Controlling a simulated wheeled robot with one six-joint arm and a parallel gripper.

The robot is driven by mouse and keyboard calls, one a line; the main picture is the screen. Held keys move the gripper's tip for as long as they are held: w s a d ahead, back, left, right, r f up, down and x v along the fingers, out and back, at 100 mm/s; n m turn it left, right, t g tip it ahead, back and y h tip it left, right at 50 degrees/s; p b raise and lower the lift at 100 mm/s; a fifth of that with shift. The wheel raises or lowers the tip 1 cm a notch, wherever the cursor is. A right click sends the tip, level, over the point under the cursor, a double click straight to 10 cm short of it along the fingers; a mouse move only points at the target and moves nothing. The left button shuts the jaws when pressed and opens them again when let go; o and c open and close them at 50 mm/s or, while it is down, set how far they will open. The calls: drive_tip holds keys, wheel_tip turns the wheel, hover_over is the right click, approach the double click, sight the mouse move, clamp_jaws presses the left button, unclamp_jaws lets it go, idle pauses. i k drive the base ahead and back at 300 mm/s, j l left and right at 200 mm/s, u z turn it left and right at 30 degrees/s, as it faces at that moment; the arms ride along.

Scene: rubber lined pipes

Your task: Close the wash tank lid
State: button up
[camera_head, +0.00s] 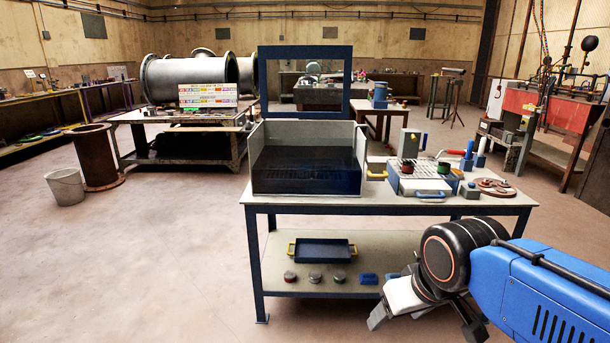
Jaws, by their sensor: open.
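The wash tank (262,170) stands on the left part of the table in front of me, an open box with light walls and a dark inside. Its lid (305,52) is a dark blue frame with an open middle, standing upright at the tank's back edge, so the tank is open. My gripper (420,317) is at the lower right, in front of the table and below its top, well apart from tank and lid. It is open and seems empty; part of it is hidden by my wrist.
The table top (500,201) holds a wire rack (425,168) over a box, blue bottles and brown rings right of the tank. A blue tray (322,251) and small parts lie on the lower shelf (270,270). A bucket (66,187) stands left; floor there is clear.

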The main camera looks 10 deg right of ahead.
sight(345, 52)
drive_tip(key=i+j+u, duration=0.6)
drive_tip(key=u, duration=0.2)
drive_tip(key=i+u, duration=0.75)
drive_tip(key=i+j, duration=0.1)
drive_tip(key=i, duration=1.2)
drive_tip(key=i+l+z, duration=0.15)
drive_tip(key=i+z, duration=0.5)
drive_tip(key=z, duration=0.15)
drive_tip(key=i+z, duration=0.3)
drive_tip(key=z, duration=0.15)
drive_tip(key=i+j+z, duration=0.2)
drive_tip(key=z, duration=0.2)
drive_tip(key=i+z, duration=0.45)
drive_tip(key=i+j+z, duration=0.2)
drive_tip(key=z, duration=0.25)
drive_tip(key=i+j+z, duration=0.25)
drive_tip(key=z, duration=0.25)
drive_tip(key=i+j+z, duration=0.2)
drive_tip(key=j+z, duration=0.25)
drive_tip(key=i+j+z, duration=0.2)
drive_tip(key=z, duration=0.15)
drive_tip(key=i+j+z, duration=0.1)
drive_tip(key=j+z, duration=0.3)
drive_tip(key=i+j+z, duration=0.1)
drive_tip(key=j+z, duration=0.6)
drive_tip(key=j+u, duration=0.15)
drive_tip(key=j, duration=0.35)
drive_tip(key=i, duration=0.05)
